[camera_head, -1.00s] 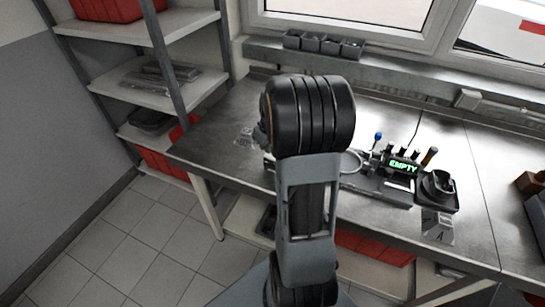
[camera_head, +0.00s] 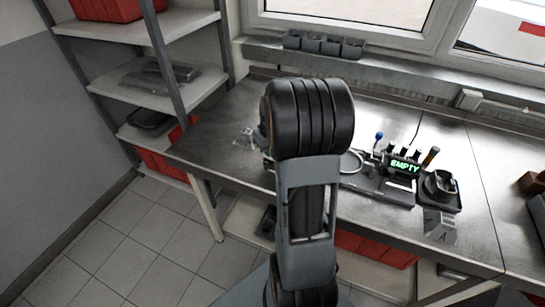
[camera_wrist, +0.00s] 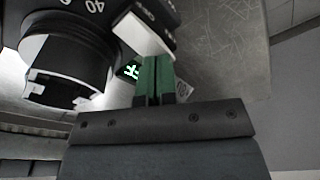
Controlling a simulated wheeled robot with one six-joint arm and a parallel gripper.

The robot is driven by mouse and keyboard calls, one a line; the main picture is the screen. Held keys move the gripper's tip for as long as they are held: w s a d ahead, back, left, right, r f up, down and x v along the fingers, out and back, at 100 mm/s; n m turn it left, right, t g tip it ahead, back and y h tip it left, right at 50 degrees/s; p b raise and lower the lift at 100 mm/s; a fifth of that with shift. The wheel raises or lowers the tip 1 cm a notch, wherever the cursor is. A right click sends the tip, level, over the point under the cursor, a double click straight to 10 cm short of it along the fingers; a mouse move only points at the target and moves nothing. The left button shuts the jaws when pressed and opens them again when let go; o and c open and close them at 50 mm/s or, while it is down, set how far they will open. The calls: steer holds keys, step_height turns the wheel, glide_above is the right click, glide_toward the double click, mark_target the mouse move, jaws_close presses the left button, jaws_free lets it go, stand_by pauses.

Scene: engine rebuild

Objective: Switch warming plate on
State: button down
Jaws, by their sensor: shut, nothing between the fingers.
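My gripper (camera_wrist: 155,80) shows in the wrist view with its two green fingers together and nothing between them. A dark round part marked "40" (camera_wrist: 75,50) is close by at the upper left. A small lit green display (camera_wrist: 131,70) shows just left of the fingertips, partly covered. A pale block edge (camera_wrist: 145,32) lies just beyond the fingertips; I cannot tell whether they touch it. In the head view my arm hides the gripper and the bench spot behind it. I cannot make out the warming plate or its switch for certain.
The metal bench (camera_head: 215,125) holds a device with a green "EMPTY" display (camera_head: 405,166), a pale ring (camera_head: 352,161) and a dark round holder (camera_head: 440,186). Shelves (camera_head: 150,83) stand at left. Small grey bins (camera_head: 322,44) line the sill. Bench left of my arm is mostly clear.

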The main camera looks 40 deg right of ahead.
steer(key=shift+f, duration=0.25)
steer(key=shift+r, duration=0.15)
steer(key=shift+r+p, duration=2.4)
steer(key=shift+r, duration=1.05)
